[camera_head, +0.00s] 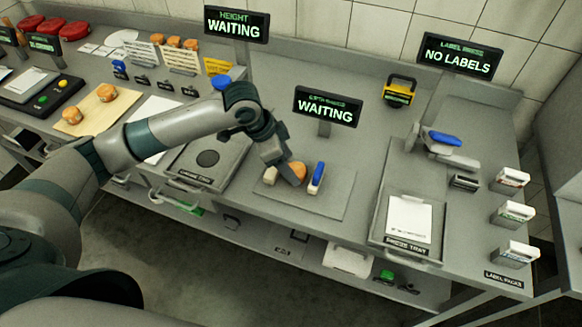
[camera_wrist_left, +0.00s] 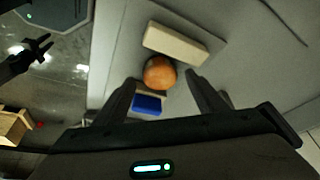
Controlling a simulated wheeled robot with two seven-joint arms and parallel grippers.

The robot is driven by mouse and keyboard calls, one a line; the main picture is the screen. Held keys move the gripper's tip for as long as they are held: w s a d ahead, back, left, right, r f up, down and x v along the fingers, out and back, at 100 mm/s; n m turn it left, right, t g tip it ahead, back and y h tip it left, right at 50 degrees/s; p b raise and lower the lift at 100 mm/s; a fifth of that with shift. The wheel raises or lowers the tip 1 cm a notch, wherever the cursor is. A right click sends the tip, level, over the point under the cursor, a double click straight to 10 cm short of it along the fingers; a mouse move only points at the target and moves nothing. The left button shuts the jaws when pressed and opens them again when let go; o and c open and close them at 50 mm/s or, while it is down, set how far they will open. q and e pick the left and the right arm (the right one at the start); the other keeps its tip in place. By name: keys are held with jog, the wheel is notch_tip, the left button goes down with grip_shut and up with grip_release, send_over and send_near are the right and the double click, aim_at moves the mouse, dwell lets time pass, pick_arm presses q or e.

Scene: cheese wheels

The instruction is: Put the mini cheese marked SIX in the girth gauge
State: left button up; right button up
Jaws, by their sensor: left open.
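An orange mini cheese (camera_head: 299,170) stands in the girth gauge, between its pale block (camera_head: 270,176) and its blue-faced block (camera_head: 317,178). In the left wrist view the cheese (camera_wrist_left: 160,72) lies between the pale block (camera_wrist_left: 175,43) and the blue part (camera_wrist_left: 147,103); I cannot tell whether both touch it. No marking on it is readable. My left gripper (camera_head: 287,172) is over the gauge, its open fingers (camera_wrist_left: 160,80) on either side of the cheese, apart from it. A dark claw-like shape (camera_wrist_left: 32,52) in the left wrist view may be my right gripper; its state is unclear.
The girth gauge sign (camera_head: 328,106) behind reads WAITING. A tray with a dark disc (camera_head: 208,158) is left of the gauge. A tray with white paper (camera_head: 408,218) and label packs (camera_head: 513,215) are right. More cheeses stand on a board (camera_head: 72,122) at far left.

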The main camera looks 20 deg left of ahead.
pick_arm(q)
jog(key=b+v, duration=0.1)
jog(key=v, duration=0.9)
jog(key=shift+b, duration=0.4)
